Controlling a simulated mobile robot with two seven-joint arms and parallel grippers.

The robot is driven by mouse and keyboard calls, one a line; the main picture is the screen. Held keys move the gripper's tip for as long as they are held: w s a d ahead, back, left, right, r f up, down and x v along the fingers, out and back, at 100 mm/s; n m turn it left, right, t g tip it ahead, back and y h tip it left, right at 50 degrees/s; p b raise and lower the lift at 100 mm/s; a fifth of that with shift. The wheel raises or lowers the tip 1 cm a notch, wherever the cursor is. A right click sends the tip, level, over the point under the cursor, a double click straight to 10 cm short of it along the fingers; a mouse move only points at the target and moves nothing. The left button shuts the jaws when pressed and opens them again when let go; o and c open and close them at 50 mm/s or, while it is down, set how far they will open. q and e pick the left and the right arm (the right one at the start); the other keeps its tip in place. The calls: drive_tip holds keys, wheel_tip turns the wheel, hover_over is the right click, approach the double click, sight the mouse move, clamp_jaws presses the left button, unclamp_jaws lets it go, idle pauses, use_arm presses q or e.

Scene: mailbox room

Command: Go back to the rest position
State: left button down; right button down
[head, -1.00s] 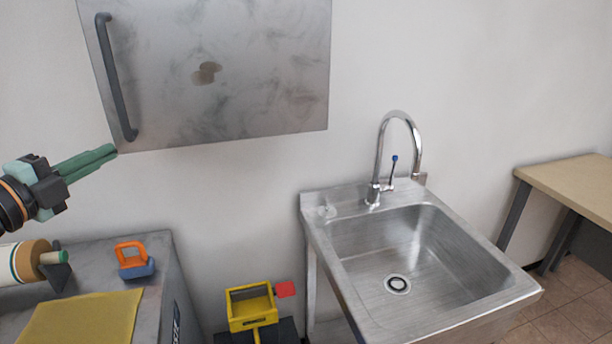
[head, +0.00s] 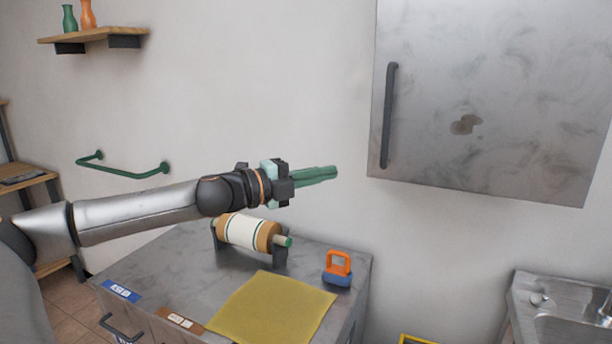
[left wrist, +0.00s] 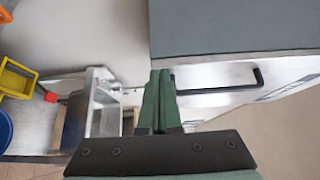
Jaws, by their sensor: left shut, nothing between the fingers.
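My left gripper (head: 318,176) is shut and empty, with its green fingers together. It is held out in the air to the right of my left arm, above the grey cabinet and left of the wall cabinet's lower edge. Its closed fingers also show in the left wrist view (left wrist: 158,100). My right gripper is in neither view.
A wall cabinet (head: 500,90) with a dark handle hangs at right. Below my arm, a grey cabinet (head: 190,270) bears a roll (head: 245,230), a yellow cloth (head: 275,308) and an orange-handled item (head: 338,265). A sink (head: 570,325) is at lower right.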

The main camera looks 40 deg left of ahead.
use_arm(q)
drive_tip(key=shift+a+r, duration=0.1)
drive_tip(key=shift+a, duration=1.85)
drive_tip(key=s+d+f+n+g, duration=0.1)
drive_tip(key=d+f+n, duration=0.2)
drive_tip(key=d+f, duration=0.55)
drive_tip(key=d+f+n+g, duration=0.1)
drive_tip(key=d+f+n, duration=0.15)
drive_tip(key=f, duration=1.05)
drive_tip(key=s+d+f+n+g, duration=0.1)
drive_tip(key=d+f+n, duration=0.2)
drive_tip(key=d+f, duration=0.5)
drive_tip(key=s+d+f+n+g+y, duration=0.1)
drive_tip(key=s+d+f+n, duration=0.2)
drive_tip(key=s+f, duration=0.4)
drive_tip(key=s+d+f+n+g+y, duration=0.1)
drive_tip(key=s+d+f+n+g, duration=0.1)
drive_tip(key=s+f, duration=0.5)
drive_tip(key=s+d+f+n+g+y+p, duration=0.1)
drive_tip(key=s+d+f+n, duration=0.3)
drive_tip(key=s+f+n, duration=0.2)
wheel_tip(320, 180, down, 3)
drive_tip(key=shift+s+r+g, duration=0.1)
drive_tip(key=shift+s+g, duration=0.3)
drive_tip(key=shift+s, duration=0.65)
